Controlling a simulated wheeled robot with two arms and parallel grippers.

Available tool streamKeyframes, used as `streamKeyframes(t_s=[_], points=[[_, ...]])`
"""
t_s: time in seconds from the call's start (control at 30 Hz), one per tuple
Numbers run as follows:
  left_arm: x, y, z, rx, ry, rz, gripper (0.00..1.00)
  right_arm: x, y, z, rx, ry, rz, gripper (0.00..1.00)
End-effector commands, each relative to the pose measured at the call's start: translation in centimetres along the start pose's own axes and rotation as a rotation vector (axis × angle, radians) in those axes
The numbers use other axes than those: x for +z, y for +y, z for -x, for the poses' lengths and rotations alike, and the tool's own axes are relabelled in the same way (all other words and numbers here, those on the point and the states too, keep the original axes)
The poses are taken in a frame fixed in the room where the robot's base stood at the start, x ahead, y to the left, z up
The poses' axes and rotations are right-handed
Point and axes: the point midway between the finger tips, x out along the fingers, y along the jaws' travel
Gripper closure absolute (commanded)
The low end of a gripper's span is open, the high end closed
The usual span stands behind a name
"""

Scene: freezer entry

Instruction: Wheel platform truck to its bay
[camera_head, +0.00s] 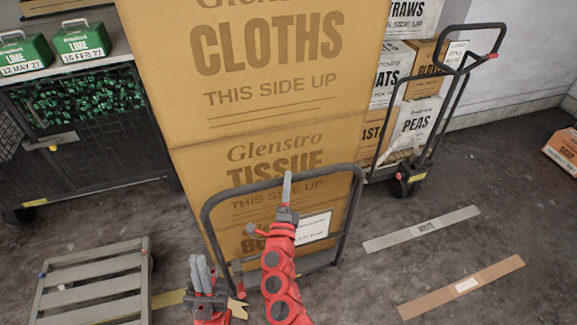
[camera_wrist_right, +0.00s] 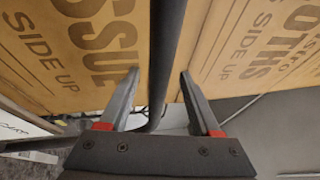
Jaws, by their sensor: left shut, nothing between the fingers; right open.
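The platform truck stands in the middle of the head view, its dark tubular push handle (camera_head: 282,167) facing me. Tall cardboard cartons (camera_head: 275,95) marked CLOTHS and TISSUE stand behind the handle. My right gripper (camera_head: 287,188) is at the handle's top bar. In the right wrist view, the dark handle bar (camera_wrist_right: 167,60) runs between the open fingers of the right gripper (camera_wrist_right: 158,90), with no grip closed on it. My left gripper (camera_head: 201,272) is shut and empty, low and left of the handle's lower left side. The truck's deck is mostly hidden.
A loaded hand truck (camera_head: 440,105) stands behind. A slatted platform (camera_head: 95,285) is at front left, a mesh cage (camera_head: 85,140) behind it. An orange box (camera_head: 564,150) sits far right.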

Motion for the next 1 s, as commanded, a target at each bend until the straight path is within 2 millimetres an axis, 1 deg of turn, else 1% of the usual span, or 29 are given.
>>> streamKeyframes(t_s=[0.03,0.1,0.2,0.3,0.43,0.67,0.7,0.87,1.0], points=[[-0.1,0.0,-0.5,0.0,0.0,0.0,1.0,0.2,-0.2,-1.1,0.0,-0.005,0.004,0.36],[-0.1,0.0,-0.8,0.0,0.0,0.0,1.0,0.1,-0.4,-2.4,-0.002,-0.002,0.002,0.36],[-0.2,-0.1,-1.0,0.0,0.0,0.0,1.0,0.2,0.0,-3.6,0.002,-0.005,0.004,0.36],[-0.2,-0.1,-1.1,0.0,0.0,0.0,1.0,0.2,-0.1,-4.5,0.0,-0.004,0.001,0.36],[-0.2,-0.1,-1.1,0.0,0.0,0.0,1.0,0.1,0.1,-5.0,0.002,-0.003,0.001,0.36],[-0.2,-0.1,-1.1,0.0,0.0,0.0,1.0,0.1,0.2,-5.0,0.002,-0.002,0.001,0.36],[-0.2,-0.1,-1.1,0.0,0.0,0.0,1.0,0.1,0.1,-5.0,0.002,-0.002,0.001,0.38],[-0.2,-0.1,-1.1,0.0,0.0,0.0,1.0,0.1,0.1,-5.0,0.002,-0.002,0.001,0.66],[-0.2,-0.1,-1.1,0.0,0.0,0.0,1.0,0.1,0.1,-5.0,0.002,-0.002,0.001,0.92]])
